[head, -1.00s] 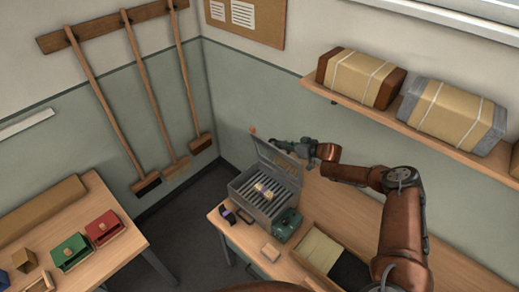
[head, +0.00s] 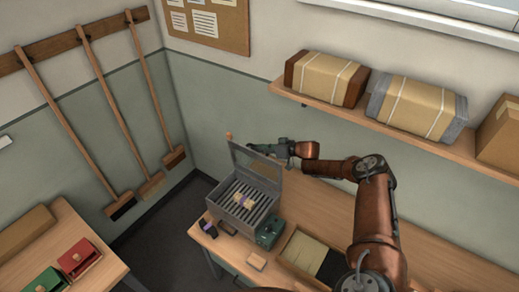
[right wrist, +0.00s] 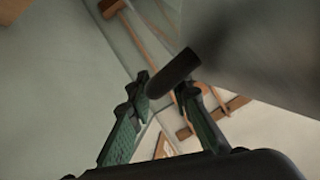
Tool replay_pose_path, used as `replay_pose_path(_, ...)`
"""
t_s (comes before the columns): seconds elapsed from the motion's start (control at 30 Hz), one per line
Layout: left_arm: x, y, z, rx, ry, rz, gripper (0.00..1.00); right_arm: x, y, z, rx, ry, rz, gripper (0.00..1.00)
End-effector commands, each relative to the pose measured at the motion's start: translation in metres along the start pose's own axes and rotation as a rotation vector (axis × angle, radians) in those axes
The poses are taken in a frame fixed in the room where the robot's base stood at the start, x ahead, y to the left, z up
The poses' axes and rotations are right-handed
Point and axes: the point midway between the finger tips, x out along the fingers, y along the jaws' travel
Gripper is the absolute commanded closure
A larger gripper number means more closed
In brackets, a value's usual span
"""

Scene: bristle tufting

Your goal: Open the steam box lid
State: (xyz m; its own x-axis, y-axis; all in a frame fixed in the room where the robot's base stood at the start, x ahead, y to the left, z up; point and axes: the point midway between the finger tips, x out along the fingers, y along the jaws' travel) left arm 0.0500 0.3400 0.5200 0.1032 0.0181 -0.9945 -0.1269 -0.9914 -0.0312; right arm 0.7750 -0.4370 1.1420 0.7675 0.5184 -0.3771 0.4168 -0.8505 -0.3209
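The grey steam box (head: 232,215) stands on the wooden bench with its lid (head: 256,165) raised, standing up from the back edge. Inside are dark slats with a small yellow and purple bundle (head: 243,200) on them. My right gripper (head: 255,148) is behind the lid's upper edge. In the right wrist view its two green fingers (right wrist: 163,88) are apart, with a dark rounded bar (right wrist: 174,72) just past the gap and a grey surface, likely the lid, at the right. I cannot tell whether they touch. My left gripper is not in view.
A green object (head: 270,232), a small wooden block (head: 257,261) and a tray (head: 303,252) lie by the box. A shelf with wrapped packages (head: 325,78) is above the bench. Brooms (head: 120,105) hang on the left wall.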

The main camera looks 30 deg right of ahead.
Motion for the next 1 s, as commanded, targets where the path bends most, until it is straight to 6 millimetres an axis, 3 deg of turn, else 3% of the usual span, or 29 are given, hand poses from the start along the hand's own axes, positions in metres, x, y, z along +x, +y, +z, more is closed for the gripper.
replay_pose_path(0.43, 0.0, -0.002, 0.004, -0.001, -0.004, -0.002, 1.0, -0.013, 0.004, 0.003, 0.004, -0.002, 0.007, 0.81)
replay_pose_path(0.8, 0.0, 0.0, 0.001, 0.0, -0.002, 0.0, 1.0, -0.085, 0.003, 0.002, 0.002, -0.002, 0.006, 0.81)
replay_pose_path(1.0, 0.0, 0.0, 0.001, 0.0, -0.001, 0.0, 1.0, -0.113, 0.002, 0.002, 0.002, -0.001, 0.004, 0.81)
